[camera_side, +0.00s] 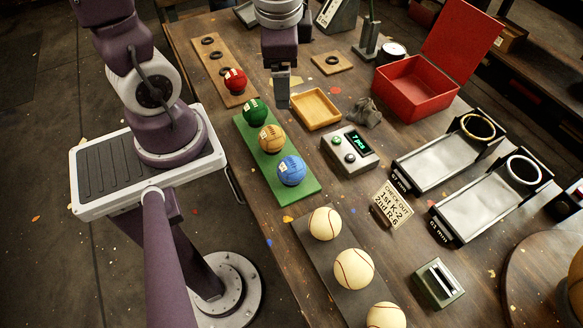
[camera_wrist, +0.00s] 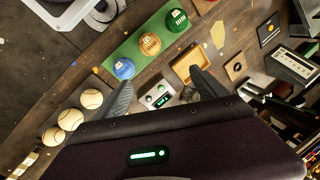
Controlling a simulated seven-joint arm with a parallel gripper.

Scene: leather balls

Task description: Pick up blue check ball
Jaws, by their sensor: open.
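The blue check ball (camera_side: 291,170) sits at the near end of a green board, beside an orange ball (camera_side: 271,138) and a green ball (camera_side: 255,112). My gripper (camera_side: 282,104) is above the table in the side view, beyond the green ball and beside the wooden tray. In the wrist view my gripper (camera_wrist: 163,90) shows its two dark fingers spread apart, with nothing held between them.
Cream stitched balls (camera_side: 354,269) lie on a dark board at the front. A wooden tray (camera_side: 334,122), a digital display box (camera_side: 349,150) and a check-out sign (camera_side: 391,205) stand nearby. A red ball (camera_side: 235,81) and an open red box (camera_side: 402,106) are farther back.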

